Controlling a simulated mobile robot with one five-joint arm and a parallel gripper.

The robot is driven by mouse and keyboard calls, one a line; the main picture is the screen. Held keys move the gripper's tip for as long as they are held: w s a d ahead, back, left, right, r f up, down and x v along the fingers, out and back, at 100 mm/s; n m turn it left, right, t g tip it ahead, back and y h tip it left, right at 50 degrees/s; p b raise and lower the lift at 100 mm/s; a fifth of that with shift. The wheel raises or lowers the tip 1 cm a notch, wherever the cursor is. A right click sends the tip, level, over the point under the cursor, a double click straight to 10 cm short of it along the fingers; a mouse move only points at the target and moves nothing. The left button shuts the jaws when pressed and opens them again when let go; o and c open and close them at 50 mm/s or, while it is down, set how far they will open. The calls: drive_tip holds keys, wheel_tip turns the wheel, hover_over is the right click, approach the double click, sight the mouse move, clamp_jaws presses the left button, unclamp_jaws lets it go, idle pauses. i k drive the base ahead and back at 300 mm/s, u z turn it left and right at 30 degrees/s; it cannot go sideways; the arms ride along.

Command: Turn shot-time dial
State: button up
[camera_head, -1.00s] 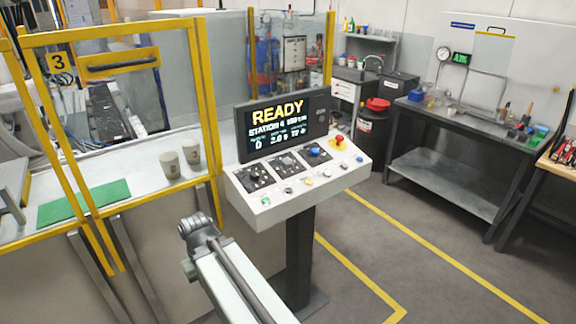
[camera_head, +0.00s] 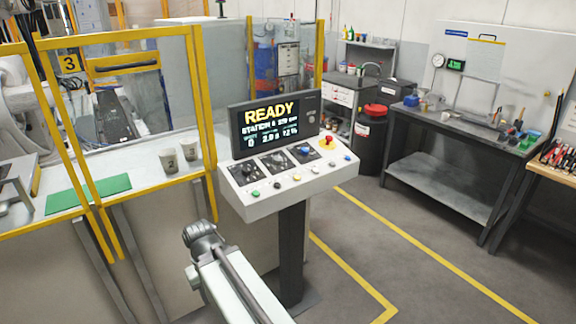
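The control console (camera_head: 290,196) stands on a dark post ahead, with a slanted white panel. Its screen (camera_head: 275,125) reads READY, STATION 4, with smaller values below. Three dark dial plates sit on the panel: a left dial (camera_head: 248,170), a middle dial (camera_head: 275,161) and a right blue-capped dial (camera_head: 304,150). The labels are too small to read, so I cannot tell which is the shot-time dial. My arm reaches up from the bottom, its end (camera_head: 203,238) below and left of the panel, apart from it. My gripper's fingers cannot be made out.
A red mushroom button on a yellow base (camera_head: 327,142) is at the panel's right. Several small coloured buttons line its front edge. The yellow-framed fence (camera_head: 203,110) stands close on the left. A workbench (camera_head: 450,135) is at right. Open floor lies right of the console.

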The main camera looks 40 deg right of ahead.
sight(277, 160)
drive_tip(key=z, duration=0.25)
drive_tip(key=i, duration=1.1)
drive_tip(key=u, duration=0.35)
